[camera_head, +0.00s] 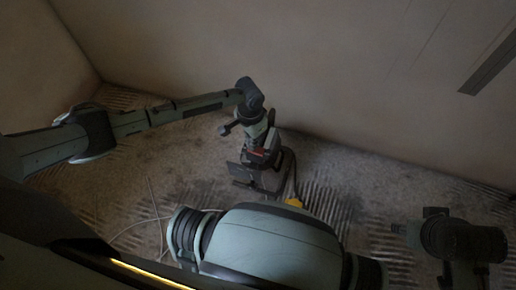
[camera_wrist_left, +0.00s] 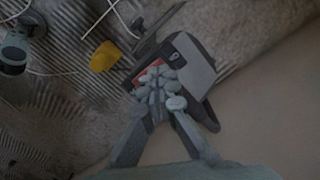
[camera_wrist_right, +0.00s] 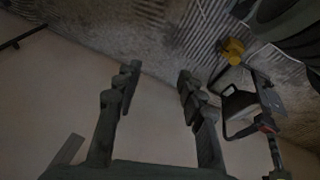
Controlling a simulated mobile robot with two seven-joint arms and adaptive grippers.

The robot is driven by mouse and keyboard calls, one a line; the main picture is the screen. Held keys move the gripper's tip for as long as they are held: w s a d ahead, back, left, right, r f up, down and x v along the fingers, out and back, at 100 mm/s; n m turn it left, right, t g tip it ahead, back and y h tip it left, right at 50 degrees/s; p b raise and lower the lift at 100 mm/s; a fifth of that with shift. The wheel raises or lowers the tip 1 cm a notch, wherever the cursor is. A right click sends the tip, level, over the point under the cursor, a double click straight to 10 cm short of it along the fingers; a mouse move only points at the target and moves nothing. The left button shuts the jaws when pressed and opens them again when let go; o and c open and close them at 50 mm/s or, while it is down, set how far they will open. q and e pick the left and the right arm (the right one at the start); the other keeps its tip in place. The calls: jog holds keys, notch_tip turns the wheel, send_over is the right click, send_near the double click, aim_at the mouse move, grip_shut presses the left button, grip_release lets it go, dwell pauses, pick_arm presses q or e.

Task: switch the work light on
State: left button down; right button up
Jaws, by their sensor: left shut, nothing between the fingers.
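The work light (camera_head: 277,180) stands on the floor near the wall, a dark frame with a grey panel; it looks unlit. In the left wrist view its body (camera_wrist_left: 192,62) shows a red patch with a small dark mark. It also shows in the right wrist view (camera_wrist_right: 242,104). My left gripper (camera_head: 262,152) is shut and empty, right over the light. In the left wrist view its closed fingertips (camera_wrist_left: 158,80) overlap the red patch; whether they touch it I cannot tell. My right gripper (camera_wrist_right: 158,76) is open and empty, away from the light.
A yellow piece (camera_head: 294,202) lies on the floor beside the light, with a cable nearby. Thin pale cables (camera_head: 155,215) lie on the rough, striped floor. Plain walls rise behind the light. My right arm crosses the front of the head view.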

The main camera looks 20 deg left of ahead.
pick_arm(q)
jog(key=shift+f, duration=0.3)
pick_arm(e)
jog(key=shift+f, duration=0.15)
pick_arm(q)
jog(key=shift+r, duration=0.2)
jog(key=shift+r+p, duration=1.1)
jog(key=shift+p, duration=0.25)
jog(key=shift+r+p, duration=0.55)
jog(key=shift+p, duration=0.05)
jog(key=shift+r+p, duration=0.6)
jog(key=shift+p, duration=0.1)
jog(key=shift+r+p, duration=0.55)
jog(key=shift+p, duration=0.15)
jog(key=shift+r+p, duration=0.55)
jog(key=shift+p, duration=0.05)
pick_arm(e)
notch_tip(320, 180, down, 15)
jog(key=shift+g+y, duration=0.4)
